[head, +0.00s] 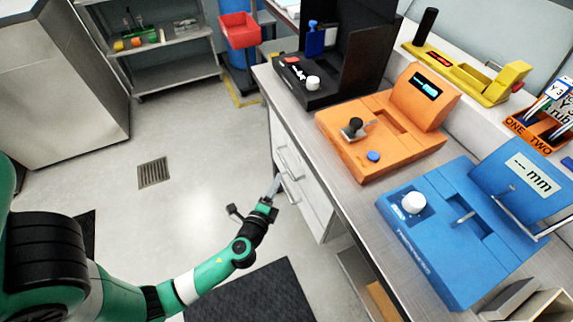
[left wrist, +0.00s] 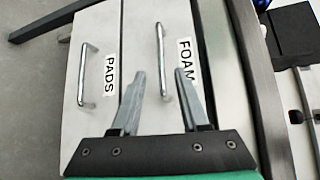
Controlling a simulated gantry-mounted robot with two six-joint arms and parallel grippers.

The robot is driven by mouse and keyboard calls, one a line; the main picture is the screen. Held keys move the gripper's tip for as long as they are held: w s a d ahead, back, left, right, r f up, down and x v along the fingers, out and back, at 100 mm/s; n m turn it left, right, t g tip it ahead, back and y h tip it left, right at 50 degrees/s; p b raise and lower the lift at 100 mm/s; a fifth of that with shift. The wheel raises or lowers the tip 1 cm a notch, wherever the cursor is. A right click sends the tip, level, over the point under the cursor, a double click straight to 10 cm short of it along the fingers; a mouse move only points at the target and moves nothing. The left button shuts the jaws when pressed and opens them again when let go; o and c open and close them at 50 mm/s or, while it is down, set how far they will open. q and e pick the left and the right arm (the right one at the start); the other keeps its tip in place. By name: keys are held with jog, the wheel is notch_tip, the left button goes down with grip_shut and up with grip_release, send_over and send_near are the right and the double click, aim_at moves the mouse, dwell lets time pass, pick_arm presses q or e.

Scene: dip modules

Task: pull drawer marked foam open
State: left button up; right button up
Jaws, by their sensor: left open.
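The drawer marked FOAM (left wrist: 140,28) is a pale front with a silver bar handle (left wrist: 161,60) in the left wrist view. It is the upper drawer, nearer the bench top, and looks closed. My left gripper (left wrist: 160,76) is open, its two fingertips on either side of the handle's lower part in that view; I cannot tell whether they touch it. In the head view the left gripper (head: 274,187) is at the drawer fronts, covering part of them. The PADS drawer (left wrist: 98,102), with its own handle (left wrist: 84,74), is beside it. My right gripper is out of view.
The bench top (head: 350,196) carries a black device (head: 300,88), an orange device (head: 345,118) and a blue device (head: 425,250). A dark mat (head: 262,296) lies below my left arm. The floor (head: 190,120) to the left of the drawers is open.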

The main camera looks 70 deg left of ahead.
aim_at(286, 165)
pick_arm(q)
jog(key=b+x, duration=0.1)
jog(key=x, duration=0.8)
jog(key=shift+d, duration=0.1)
jog(key=shift+c, duration=0.3)
grip_shut()
dwell(0.7)
